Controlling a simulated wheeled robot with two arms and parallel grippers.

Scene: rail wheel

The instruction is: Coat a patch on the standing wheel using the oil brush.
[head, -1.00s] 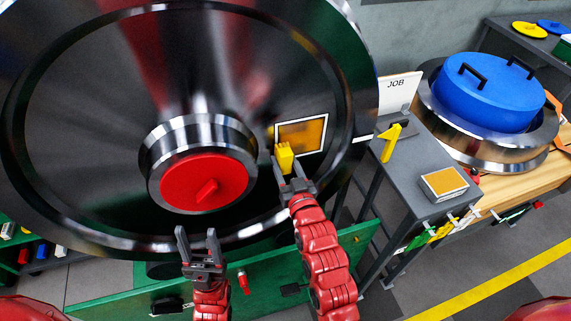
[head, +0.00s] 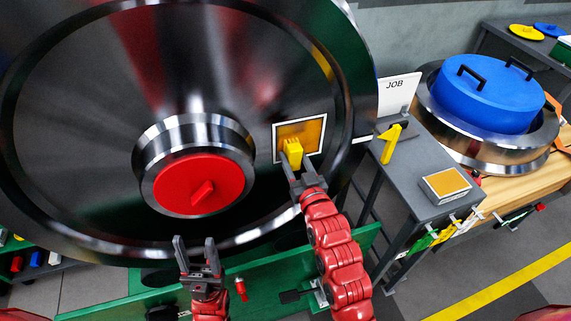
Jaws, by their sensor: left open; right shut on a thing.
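The large dark standing wheel (head: 90,120) fills the left of the head view, with a red cap (head: 200,184) on its hub. A white-framed patch (head: 318,132) on its right side shows an amber, mottled surface. My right gripper (head: 292,166) is shut on the yellow oil brush (head: 292,149), which overlaps the patch's lower middle. I cannot tell whether its bristles, hidden behind the yellow block, touch the wheel. My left gripper (head: 196,248) is open and empty below the hub, in front of the wheel's lower rim.
A grey stand (head: 410,185) to the right bears a yellow clamp-like piece (head: 391,143), an orange-topped tray (head: 446,185) and a JOB card (head: 397,90). Behind it, a blue-lidded wheel (head: 490,95) lies on a wooden bench (head: 545,172). A green beam (head: 100,312) runs below the standing wheel.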

